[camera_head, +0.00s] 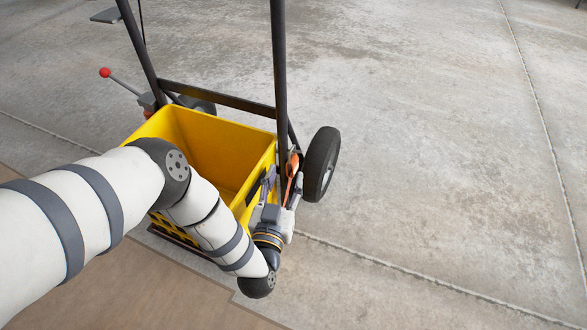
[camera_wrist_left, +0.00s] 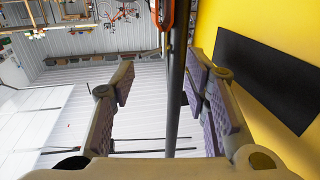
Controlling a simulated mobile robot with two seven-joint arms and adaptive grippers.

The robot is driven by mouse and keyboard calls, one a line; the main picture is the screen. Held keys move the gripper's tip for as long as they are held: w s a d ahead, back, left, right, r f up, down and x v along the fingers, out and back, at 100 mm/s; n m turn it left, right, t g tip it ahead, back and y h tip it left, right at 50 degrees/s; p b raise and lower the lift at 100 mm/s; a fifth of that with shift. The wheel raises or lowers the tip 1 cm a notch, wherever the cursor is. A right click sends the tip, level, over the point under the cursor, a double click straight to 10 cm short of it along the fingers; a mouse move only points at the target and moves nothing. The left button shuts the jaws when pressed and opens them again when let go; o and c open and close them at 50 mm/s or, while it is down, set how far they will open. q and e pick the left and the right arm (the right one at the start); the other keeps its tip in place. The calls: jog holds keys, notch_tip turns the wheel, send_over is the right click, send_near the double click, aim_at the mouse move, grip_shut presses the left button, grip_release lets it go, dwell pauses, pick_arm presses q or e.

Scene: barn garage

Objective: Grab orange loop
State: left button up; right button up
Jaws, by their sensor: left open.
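The orange loop (camera_head: 291,168) hangs at the right side of the yellow bin, beside a black upright post of the cart. In the left wrist view the lower end of an orange part (camera_wrist_left: 166,12) shows at the top edge, beyond my fingertips. My left gripper (camera_head: 279,182) is at the bin's right side, close to the loop. Its fingers stand apart with nothing gripped; in the left wrist view the open jaws (camera_wrist_left: 160,78) have a dark post between them in the picture. Whether they touch the loop is unclear. My right gripper is not seen.
The yellow bin (camera_head: 200,135) sits on a cart with black posts (camera_head: 279,60) and a black wheel (camera_head: 321,163) just right of the gripper. A lever with a red knob (camera_head: 105,72) stands at the left. Concrete floor to the right is clear.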

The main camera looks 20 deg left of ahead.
aim_at(289, 159)
pick_arm(q)
jog(key=w, duration=0.1)
jog(key=w+a+b, duration=0.1)
jog(key=w, duration=0.1)
jog(key=w+b, duration=0.1)
jog(key=shift+w+a+f, duration=0.15)
jog(key=shift+w+f, duration=0.15)
jog(key=shift+f, duration=0.1)
jog(key=shift+w+r+b, duration=0.2)
jog(key=shift+w+b, duration=0.1)
jog(key=shift+w, duration=0.1)
jog(key=shift+s, duration=0.1)
grip_shut()
